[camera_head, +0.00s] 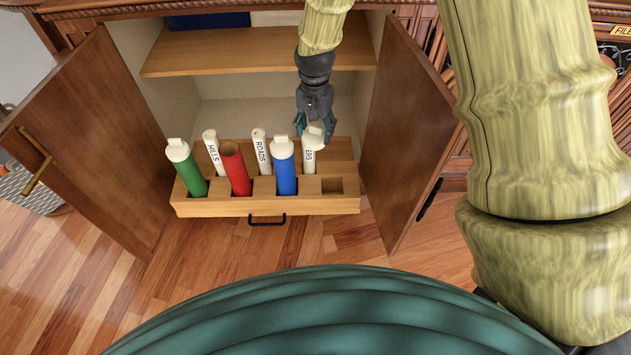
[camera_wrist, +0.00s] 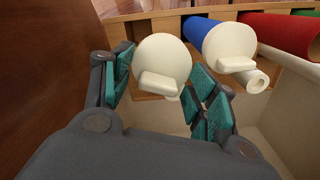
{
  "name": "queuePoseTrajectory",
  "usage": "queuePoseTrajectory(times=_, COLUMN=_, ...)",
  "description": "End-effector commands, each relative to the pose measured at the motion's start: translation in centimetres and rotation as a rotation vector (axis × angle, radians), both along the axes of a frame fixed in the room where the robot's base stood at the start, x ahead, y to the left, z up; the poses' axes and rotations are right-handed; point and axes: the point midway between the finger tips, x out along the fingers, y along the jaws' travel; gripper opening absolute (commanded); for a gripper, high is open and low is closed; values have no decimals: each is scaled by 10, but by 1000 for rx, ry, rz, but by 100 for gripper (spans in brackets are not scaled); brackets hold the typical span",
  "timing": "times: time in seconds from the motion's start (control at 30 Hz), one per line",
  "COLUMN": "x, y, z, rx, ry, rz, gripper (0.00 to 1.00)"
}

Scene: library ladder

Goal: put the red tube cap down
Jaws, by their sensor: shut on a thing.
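My gripper (camera_head: 315,128) is shut on the white red tube cap (camera_head: 314,139), a round cap with a raised tab. In the wrist view the cap (camera_wrist: 160,62) sits between the teal finger pads. The cap appears in front of the top of a white roll (camera_head: 309,157) at the rack's right; I cannot tell whether they touch. The red tube (camera_head: 236,169) stands tilted in the rack with its top open and uncapped.
The wooden rack (camera_head: 220,208) also holds a capped green tube (camera_head: 190,175), a capped blue tube (camera_head: 285,174) and white rolls. Its front right slot (camera_head: 333,186) is empty. Open cabinet doors (camera_head: 408,130) (camera_head: 95,135) flank it; a shelf (camera_head: 230,52) is above.

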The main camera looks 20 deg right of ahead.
Motion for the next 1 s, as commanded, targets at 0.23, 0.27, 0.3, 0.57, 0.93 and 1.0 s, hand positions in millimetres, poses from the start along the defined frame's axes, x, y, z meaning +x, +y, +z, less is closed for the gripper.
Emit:
queuePoseTrajectory(times=0.23, x=0, y=0, z=-55, rx=0, ry=1, rz=1, gripper=21)
queuePoseTrajectory(times=0.27, x=-1, y=0, z=-62, rx=0, ry=2, rz=1, gripper=8)
queuePoseTrajectory(times=0.3, x=0, y=0, z=-69, rx=1, ry=2, rz=0, gripper=0)
queuePoseTrajectory(times=0.57, x=0, y=0, z=-122, rx=1, ry=1, rz=1, gripper=0)
queuePoseTrajectory(times=0.93, x=0, y=1, z=-182, rx=0, ry=0, rz=1, gripper=0)
queuePoseTrajectory(times=1.0, x=0, y=0, z=-185, rx=0, ry=-1, rz=1, gripper=0)
